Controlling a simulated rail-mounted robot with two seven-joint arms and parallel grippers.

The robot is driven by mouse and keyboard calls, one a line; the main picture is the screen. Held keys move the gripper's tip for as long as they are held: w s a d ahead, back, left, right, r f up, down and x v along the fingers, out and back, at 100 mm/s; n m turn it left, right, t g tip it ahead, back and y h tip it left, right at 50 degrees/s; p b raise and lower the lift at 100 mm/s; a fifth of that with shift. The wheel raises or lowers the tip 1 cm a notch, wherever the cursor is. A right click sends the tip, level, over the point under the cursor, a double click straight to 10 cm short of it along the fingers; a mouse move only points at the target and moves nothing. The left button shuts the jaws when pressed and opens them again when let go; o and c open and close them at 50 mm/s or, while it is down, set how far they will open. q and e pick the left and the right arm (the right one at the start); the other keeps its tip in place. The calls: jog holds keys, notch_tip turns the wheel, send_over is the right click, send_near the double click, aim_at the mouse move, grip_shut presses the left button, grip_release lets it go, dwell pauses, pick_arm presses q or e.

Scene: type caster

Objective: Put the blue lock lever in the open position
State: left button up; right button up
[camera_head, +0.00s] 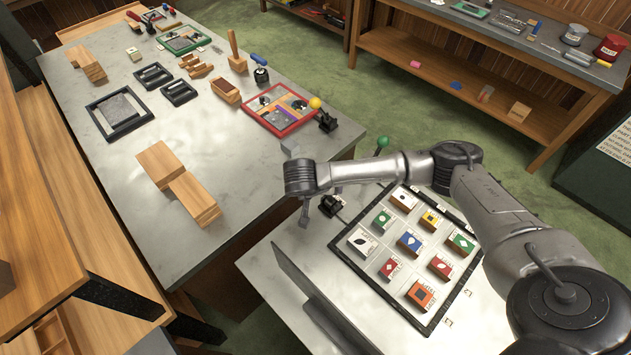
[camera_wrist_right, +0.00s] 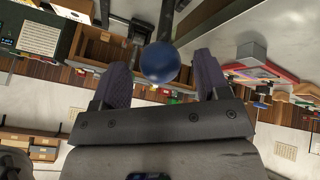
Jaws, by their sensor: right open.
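The blue lock lever's round ball knob (camera_wrist_right: 160,62) shows in the right wrist view, between the two dark finger pads of my right gripper (camera_wrist_right: 161,75). The pads stand apart, with a visible gap on each side of the ball. In the head view my right gripper (camera_head: 304,207) points down beside a small black lever base (camera_head: 331,205) at the left edge of the lower table; no blue ball can be made out there. Whether the lever is open or locked cannot be told. My left gripper is not in view.
A green-knobbed lever (camera_head: 382,142) and a yellow-knobbed lever (camera_head: 315,103) stand nearby. A black-framed board (camera_head: 432,325) with coloured blocks lies to the right. A grey upright plate (camera_head: 310,296) stands at the front. The large table (camera_head: 120,190) holds wood blocks and trays.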

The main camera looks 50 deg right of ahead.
jog(key=p+v, duration=0.3)
jog(key=v, duration=0.9)
jog(key=shift+r, duration=0.2)
jog(key=shift+a, duration=0.1)
